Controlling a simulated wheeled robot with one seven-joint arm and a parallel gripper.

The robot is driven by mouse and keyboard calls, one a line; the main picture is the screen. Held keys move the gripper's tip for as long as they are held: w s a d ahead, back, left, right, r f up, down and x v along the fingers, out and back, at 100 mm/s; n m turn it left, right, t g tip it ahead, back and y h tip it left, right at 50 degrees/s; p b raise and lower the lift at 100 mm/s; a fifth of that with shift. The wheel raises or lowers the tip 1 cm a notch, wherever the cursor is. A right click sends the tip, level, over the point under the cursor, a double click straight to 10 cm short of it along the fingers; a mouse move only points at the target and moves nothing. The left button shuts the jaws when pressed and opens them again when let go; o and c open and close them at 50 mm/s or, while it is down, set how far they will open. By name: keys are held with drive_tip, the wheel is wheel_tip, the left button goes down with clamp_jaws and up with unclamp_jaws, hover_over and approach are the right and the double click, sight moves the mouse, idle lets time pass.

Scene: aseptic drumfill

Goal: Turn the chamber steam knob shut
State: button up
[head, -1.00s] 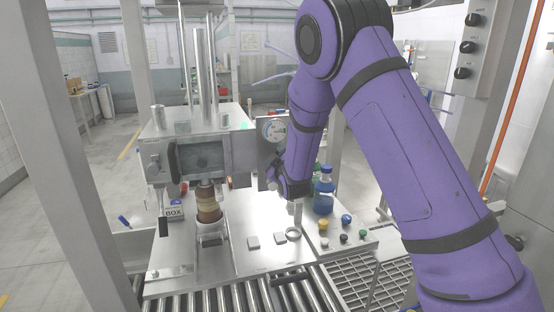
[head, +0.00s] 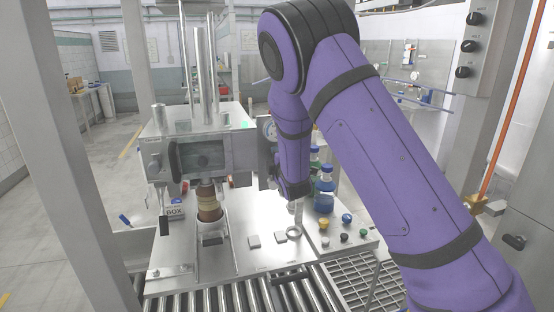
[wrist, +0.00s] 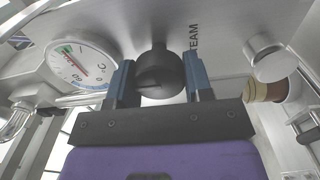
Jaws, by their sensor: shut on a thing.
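The chamber steam knob (wrist: 160,73) is black and round, on a metal panel beside the printed word STEAM in the wrist view. A pale mark shows on its face. My gripper (wrist: 160,80) has its two blue fingers on either side of the knob and is shut on it. In the head view my purple arm reaches down to the right side of the filling machine (head: 203,155). The knob and the fingertips cannot be made out there.
A dial gauge (wrist: 82,64) sits close to the left finger, and a metal cylinder (wrist: 268,57) is to the right. In the head view, blue-capped bottles (head: 325,190) and several small coloured knobs stand right of my wrist. Rollers (head: 240,298) run along the front.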

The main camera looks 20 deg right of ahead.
drive_tip(key=shift+f, duration=0.1)
idle(0.3)
drive_tip(key=o, duration=0.9)
drive_tip(key=s, duration=1.1)
drive_tip(key=shift+w, duration=0.1)
